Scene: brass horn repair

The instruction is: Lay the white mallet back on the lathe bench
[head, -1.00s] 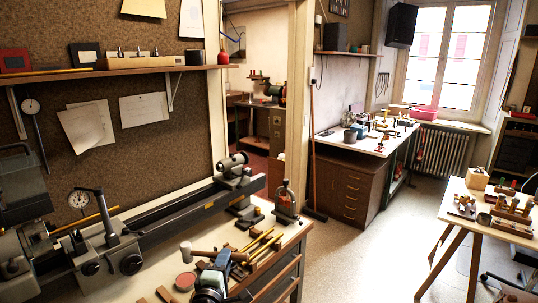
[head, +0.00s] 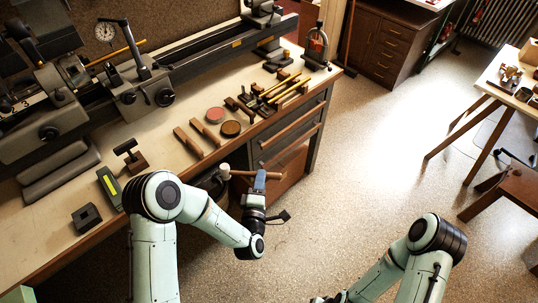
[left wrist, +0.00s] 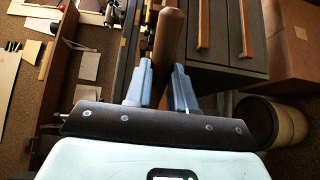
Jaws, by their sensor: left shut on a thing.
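The white mallet has a pale head (head: 224,172) and a brown wooden handle. My left gripper (head: 260,180) is shut on its handle, which points right in the head view. The handle also stands between the blue fingers in the left wrist view (left wrist: 168,42), where the head cannot be made out. In the head view the mallet shows just off the front edge of the cream-topped lathe bench (head: 165,112); its height is hard to tell. My right arm is at the lower right, its fingers outside the picture.
Near the bench front lie two wooden-handled tools (head: 188,142), a red tin (head: 215,115), a brown tin (head: 230,129) and yellow-handled tools (head: 285,88). A dark block (head: 87,217) and a green-and-black tool (head: 109,187) lie left. Bare top shows between these groups.

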